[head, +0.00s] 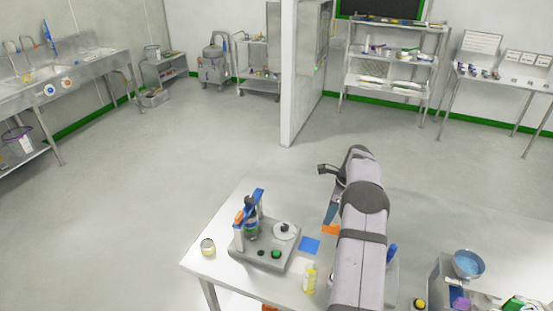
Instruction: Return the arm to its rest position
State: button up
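My arm (362,235) reaches up from the bottom edge over the right part of the near steel table (225,228). Its far end bends to the left, where a dark end piece (328,169) that looks like my gripper shows small above the table's back edge. I cannot make out its fingers, nor whether it holds anything. The arm hides part of the table behind it.
A grey bench device (266,255) with blue-orange clamps stands left of my arm. Near it are a small jar (208,246), a yellow bottle (310,277) and a blue square (309,245). A blue-filled bowl (468,264) stands at right. Floor beyond is clear up to a white partition (292,80).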

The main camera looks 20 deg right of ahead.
jog(key=s+a+r+n+g+b, duration=0.1)
jog(key=s+a+r+n, duration=0.25)
jog(key=a+n, duration=0.5)
jog(key=s+a+r+n+b, duration=0.1)
jog(key=s+a+r+n, duration=0.4)
jog(key=a, duration=0.7)
jog(key=s+a+f+n+b, duration=0.1)
jog(key=s+a+f+n, duration=0.1)
jog(key=s+a+n, duration=0.3)
jog(key=s+a+f+n+h, duration=0.1)
jog(key=s+a+n, duration=0.5)
jog(key=s, duration=0.7)
jog(key=f+n, duration=0.1)
jog(key=n, duration=0.1)
jog(key=shift+f+n+g+h+b, duration=0.2)
jog(key=shift+n+g+h+b, duration=0.1)
jog(key=shift+n+b, duration=0.05)
jog(key=shift+s, duration=0.1)
